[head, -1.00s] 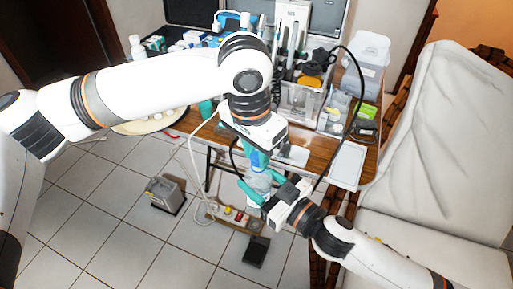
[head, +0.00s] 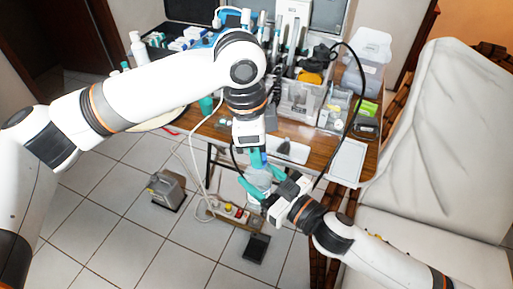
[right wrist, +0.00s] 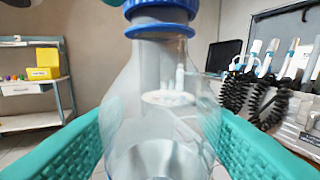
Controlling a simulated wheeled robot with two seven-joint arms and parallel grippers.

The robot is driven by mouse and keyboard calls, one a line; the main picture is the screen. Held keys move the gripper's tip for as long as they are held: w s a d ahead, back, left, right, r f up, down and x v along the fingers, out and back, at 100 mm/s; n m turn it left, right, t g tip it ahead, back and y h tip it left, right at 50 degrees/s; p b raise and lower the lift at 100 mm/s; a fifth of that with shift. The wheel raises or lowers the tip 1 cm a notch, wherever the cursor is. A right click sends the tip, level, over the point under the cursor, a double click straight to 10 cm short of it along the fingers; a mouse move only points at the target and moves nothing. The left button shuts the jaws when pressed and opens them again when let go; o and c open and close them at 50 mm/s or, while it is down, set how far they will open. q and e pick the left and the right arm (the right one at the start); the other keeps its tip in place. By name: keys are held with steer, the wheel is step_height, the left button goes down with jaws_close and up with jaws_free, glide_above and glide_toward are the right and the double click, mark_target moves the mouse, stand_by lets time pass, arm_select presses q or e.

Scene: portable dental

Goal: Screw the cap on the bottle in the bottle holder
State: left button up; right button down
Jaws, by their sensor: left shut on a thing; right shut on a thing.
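A clear bottle (head: 258,179) is held upright in front of the table. My right gripper (head: 262,182) is shut on its body, with one teal finger on each side. In the right wrist view the bottle (right wrist: 160,105) fills the middle, with a blue ring (right wrist: 160,30) around its neck. A blue cap (right wrist: 160,8) sits at the mouth just above the ring, its top cut off by the frame. My left gripper (head: 257,158) points down over the bottle, shut on the cap, which its fingers mostly hide in the head view. I cannot make out a bottle holder.
The wooden table (head: 305,133) behind carries dental tools, a clear box (head: 300,103) and a white tray (head: 347,160). A white dental chair (head: 420,150) stands at right. A grey box (head: 167,190), a power strip (head: 232,213) and a black pedal (head: 256,248) lie on the floor.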

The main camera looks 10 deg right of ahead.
arm_select(q)
steer(key=m, duration=0.4)
steer(key=shift+w, duration=0.1)
steer(key=m, duration=0.4)
steer(key=shift+w+d+g+y, duration=0.1)
steer(key=shift+g+y, duration=0.2)
steer(key=shift+g, duration=0.1)
steer(key=m, duration=0.6)
steer(key=shift+w+d+m+y, duration=0.1)
steer(key=shift+d+m+y, duration=0.05)
steer(key=shift+m+y, duration=0.15)
steer(key=m, duration=0.4)
steer(key=shift+d+y, duration=0.1)
steer(key=shift+y, duration=0.2)
steer(key=m, duration=0.4)
steer(key=shift+d, duration=0.1)
steer(key=m, duration=0.7)
steer(key=shift+y, duration=0.4)
steer(key=o, duration=0.9)
steer(key=shift+d, duration=0.1)
